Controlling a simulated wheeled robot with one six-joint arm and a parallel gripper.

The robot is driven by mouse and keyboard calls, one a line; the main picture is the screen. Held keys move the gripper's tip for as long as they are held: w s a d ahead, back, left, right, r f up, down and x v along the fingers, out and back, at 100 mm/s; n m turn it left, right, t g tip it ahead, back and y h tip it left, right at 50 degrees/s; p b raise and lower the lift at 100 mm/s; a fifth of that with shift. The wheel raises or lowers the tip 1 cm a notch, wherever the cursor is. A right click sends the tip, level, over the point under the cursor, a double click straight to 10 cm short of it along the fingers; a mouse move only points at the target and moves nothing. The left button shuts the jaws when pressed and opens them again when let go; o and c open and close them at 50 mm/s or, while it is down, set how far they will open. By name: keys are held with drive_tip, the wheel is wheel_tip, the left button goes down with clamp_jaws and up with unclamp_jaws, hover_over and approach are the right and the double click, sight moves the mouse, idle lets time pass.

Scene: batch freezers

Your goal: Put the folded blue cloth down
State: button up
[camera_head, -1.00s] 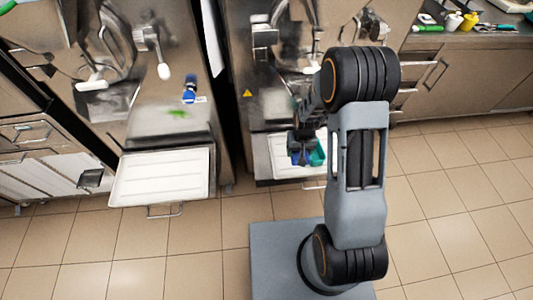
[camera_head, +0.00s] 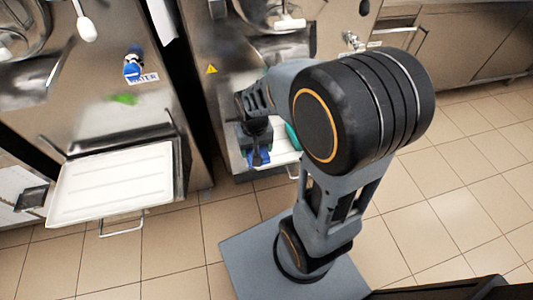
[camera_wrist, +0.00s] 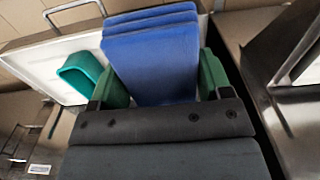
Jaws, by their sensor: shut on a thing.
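The folded blue cloth (camera_wrist: 152,55) is between the two green fingers of my gripper (camera_wrist: 158,80) in the wrist view. My gripper is shut on it, and its layered folds point away from my palm. In the head view my gripper (camera_head: 257,145) points down in front of the right machine, with the blue cloth (camera_head: 258,158) at its tip. A white tray (camera_wrist: 38,62) lies beyond the cloth in the wrist view; I cannot tell whether the cloth touches it. This tray (camera_head: 285,155) is partly hidden by my arm in the head view.
A teal open container (camera_wrist: 82,76) is on the white tray, left of the cloth; it shows as a sliver in the head view (camera_head: 292,136). Another white tray (camera_head: 110,182) on the left machine looks empty. Tiled floor (camera_head: 420,205) is clear at right.

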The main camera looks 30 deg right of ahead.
drive_tip(key=shift+s+f, duration=0.25)
drive_tip(key=shift+f, duration=0.1)
drive_tip(key=shift+w+d+f+b, duration=0.1)
drive_tip(key=shift+d+f+b, duration=0.15)
drive_tip(key=shift+b, duration=0.25)
drive_tip(key=w+d+f+b, duration=0.1)
drive_tip(key=w+d+f, duration=0.1)
drive_tip(key=w, duration=0.1)
drive_tip(key=w+d+f+b, duration=0.1)
drive_tip(key=w+d+f, duration=0.2)
drive_tip(key=w+d+f+b, duration=0.1)
drive_tip(key=w+d+f, duration=0.1)
drive_tip(key=w+f, duration=0.1)
drive_tip(key=shift+w+d+f, duration=0.15)
drive_tip(key=shift+w+d, duration=0.15)
drive_tip(key=shift+w, duration=0.1)
drive_tip(key=shift+w+d+f+b, duration=0.15)
drive_tip(key=shift+f+b, duration=0.15)
drive_tip(key=shift+f, duration=0.05)
drive_tip(key=shift+w+d+f+b, duration=0.15)
drive_tip(key=shift+f+b, duration=0.3)
drive_tip(key=shift+f, duration=1.2)
